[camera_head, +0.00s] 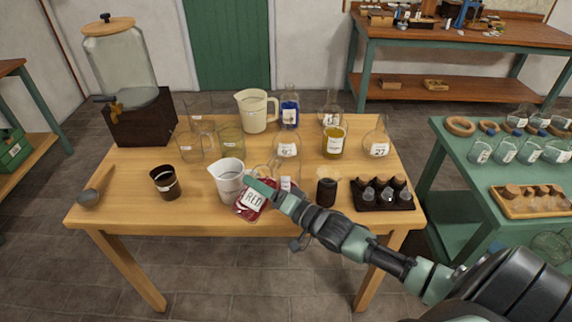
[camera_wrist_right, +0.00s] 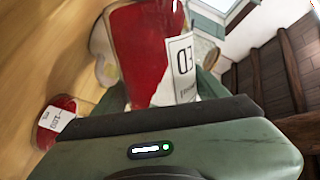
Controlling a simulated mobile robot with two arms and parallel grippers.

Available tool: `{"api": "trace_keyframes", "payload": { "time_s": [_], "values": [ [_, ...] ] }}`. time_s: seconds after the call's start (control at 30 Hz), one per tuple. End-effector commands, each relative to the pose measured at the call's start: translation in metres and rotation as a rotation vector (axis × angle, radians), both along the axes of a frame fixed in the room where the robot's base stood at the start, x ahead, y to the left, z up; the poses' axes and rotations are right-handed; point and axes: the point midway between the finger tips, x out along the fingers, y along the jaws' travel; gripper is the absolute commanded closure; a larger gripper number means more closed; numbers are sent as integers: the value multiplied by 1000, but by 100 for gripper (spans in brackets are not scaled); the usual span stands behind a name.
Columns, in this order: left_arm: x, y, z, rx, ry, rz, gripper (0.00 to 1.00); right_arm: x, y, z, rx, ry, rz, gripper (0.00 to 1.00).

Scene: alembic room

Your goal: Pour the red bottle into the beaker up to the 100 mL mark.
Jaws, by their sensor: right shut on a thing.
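The red bottle (camera_head: 242,211) is at the table's front edge, its label reading "RED". My right gripper (camera_head: 262,187) is shut on it. The level against the mark cannot be read. My left gripper is out of view.
A white jug (camera_head: 229,180) stands close left of the bottle. A brown cup (camera_head: 166,184), a dark jar (camera_head: 326,191) and a vial rack (camera_head: 385,203) stand along the front. Several glass vessels and a cream pitcher (camera_head: 255,110) crowd behind.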

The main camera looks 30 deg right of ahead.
Motion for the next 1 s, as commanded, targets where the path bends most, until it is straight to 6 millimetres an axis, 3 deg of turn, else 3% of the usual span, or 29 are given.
{"api": "trace_keyframes", "payload": {
  "time_s": [0.6, 1.0],
  "values": [
    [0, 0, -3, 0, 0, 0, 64, -1, 5, -16, -491, -185, -2, 100],
    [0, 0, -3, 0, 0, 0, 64, 3, -8, -16, -839, -312, -4, 100]
  ]
}}
